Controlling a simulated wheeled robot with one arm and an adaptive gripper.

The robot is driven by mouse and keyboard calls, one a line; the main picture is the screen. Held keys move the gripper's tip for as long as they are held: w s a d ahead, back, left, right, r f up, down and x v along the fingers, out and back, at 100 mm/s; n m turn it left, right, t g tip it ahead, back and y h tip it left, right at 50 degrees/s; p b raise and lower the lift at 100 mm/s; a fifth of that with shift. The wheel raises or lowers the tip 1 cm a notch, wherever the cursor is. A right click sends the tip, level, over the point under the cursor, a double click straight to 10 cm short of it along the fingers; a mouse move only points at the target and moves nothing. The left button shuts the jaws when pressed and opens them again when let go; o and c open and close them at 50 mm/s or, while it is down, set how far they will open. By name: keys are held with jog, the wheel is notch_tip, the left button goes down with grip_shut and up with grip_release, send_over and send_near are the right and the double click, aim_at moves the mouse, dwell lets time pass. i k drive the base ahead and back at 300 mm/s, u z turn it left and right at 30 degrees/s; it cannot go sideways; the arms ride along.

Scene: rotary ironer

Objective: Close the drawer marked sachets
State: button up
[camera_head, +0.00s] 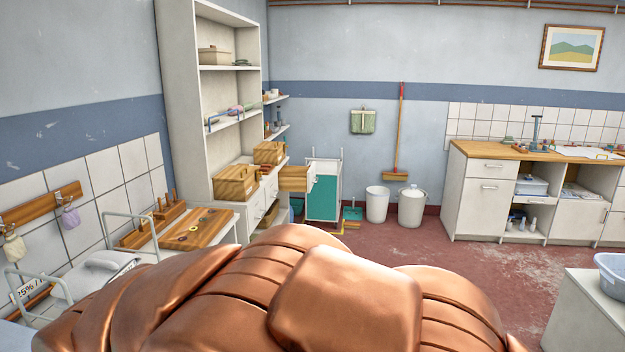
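A wooden drawer (297,178) juts out to the right from the low white cabinet (256,217) beside the tall shelf. It appears to stand open; its label is too small to read, so I cannot tell whether it is the one marked sachets. White drawer fronts (270,193) with small handles show below the wooden boxes. My gripper is not in view.
Wooden boxes (237,182) stand on the cabinet. A teal-sided cart (322,196), a white bin (377,204) and a lidded bucket (411,206) stand behind. Red floor (470,270) is open at centre right. A white cabinet (583,315) with a basin stands front right.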

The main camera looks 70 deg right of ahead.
aim_at(290, 178)
jog(key=z, duration=0.4)
jog(key=k, duration=0.5)
jog(key=z, duration=1.5)
jog(key=i, duration=0.75)
jog(key=z, duration=1.5)
jog(key=i, duration=1.55)
jog(key=u, duration=0.5)
jog(key=i, duration=1.45)
jog(key=u, duration=1.4)
jog(key=i, duration=2.7)
jog(key=u, duration=0.25)
